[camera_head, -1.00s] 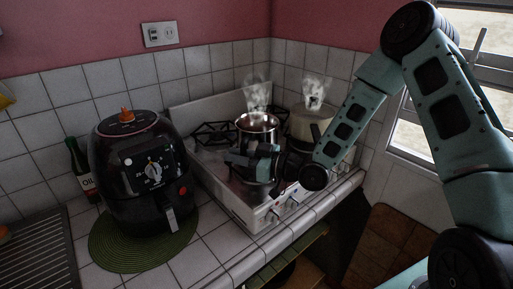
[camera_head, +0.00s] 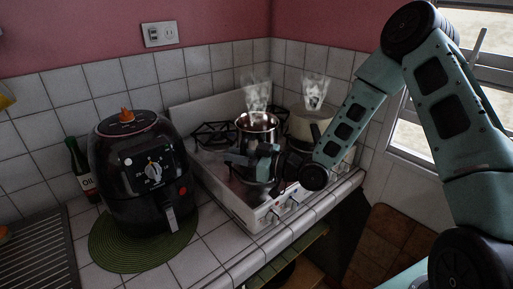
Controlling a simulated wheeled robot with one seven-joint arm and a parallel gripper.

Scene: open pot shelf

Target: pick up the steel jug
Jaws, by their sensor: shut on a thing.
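The steel jug (camera_head: 257,122) is a shiny open metal vessel on the stove (camera_head: 232,194), with steam above it. It stands upright as far as I can tell. My gripper (camera_head: 250,163) is in front of the jug's lower part and covers much of it. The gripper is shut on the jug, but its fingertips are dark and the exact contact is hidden. Whether the jug's base touches the stove is hidden behind the gripper.
A pale steaming pot (camera_head: 304,124) stands close to the right of the jug. A black air fryer (camera_head: 127,178) on a green round mat (camera_head: 107,257) and an oil bottle (camera_head: 79,167) are at left. The tiled wall is close behind. The counter's front edge runs below the stove.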

